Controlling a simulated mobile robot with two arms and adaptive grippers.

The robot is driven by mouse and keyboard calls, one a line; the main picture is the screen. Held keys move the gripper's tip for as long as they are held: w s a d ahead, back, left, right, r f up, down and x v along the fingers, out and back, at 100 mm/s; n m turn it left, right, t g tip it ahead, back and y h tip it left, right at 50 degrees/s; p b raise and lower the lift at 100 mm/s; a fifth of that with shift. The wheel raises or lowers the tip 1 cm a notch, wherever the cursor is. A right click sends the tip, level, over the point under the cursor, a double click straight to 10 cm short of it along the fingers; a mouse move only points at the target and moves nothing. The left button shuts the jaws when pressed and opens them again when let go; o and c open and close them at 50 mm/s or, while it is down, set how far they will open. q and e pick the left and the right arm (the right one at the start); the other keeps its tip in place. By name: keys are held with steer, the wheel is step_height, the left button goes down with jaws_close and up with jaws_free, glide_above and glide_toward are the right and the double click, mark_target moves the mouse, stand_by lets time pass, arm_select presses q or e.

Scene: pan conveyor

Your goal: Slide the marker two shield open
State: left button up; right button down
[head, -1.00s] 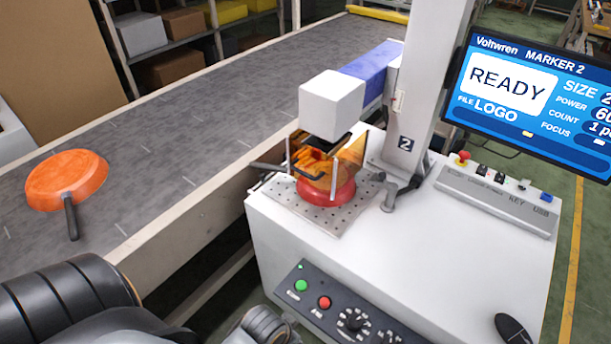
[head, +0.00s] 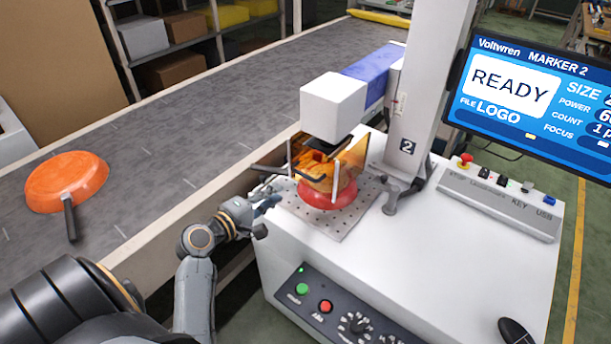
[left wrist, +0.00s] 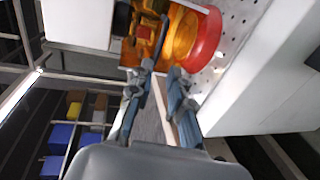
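The marker two shield (head: 352,160) is a see-through orange guard with pale upright bars, under the white marker head (head: 333,105). It stands around and over a red pan (head: 327,195) on the perforated plate. A dark bar (head: 268,168) juts out to the left; I cannot tell whether it belongs to the pan or the shield. My left gripper (head: 270,194) is at the plate's left edge, just left of the pan. In the left wrist view, its two fingers (left wrist: 160,72) are apart and empty, near the orange shield (left wrist: 183,36). My right gripper is not in view.
An orange pan (head: 66,182) lies on the grey conveyor (head: 200,120) at left. The conveyor's rail runs close behind my left arm. The marker's post (head: 412,110) stands right of the shield. The screen (head: 540,95) reads READY. Buttons (head: 302,289) are on the cabinet front.

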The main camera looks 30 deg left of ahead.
mark_target(306, 176)
arm_select(q)
steer(key=p+x, duration=0.1)
steer(key=x, duration=1.2)
steer(key=shift+w+d+f+p, duration=0.1)
steer(key=shift+w+d+p, duration=0.1)
steer(key=shift+p, duration=0.15)
steer(key=shift+s, duration=0.1)
jaws_close()
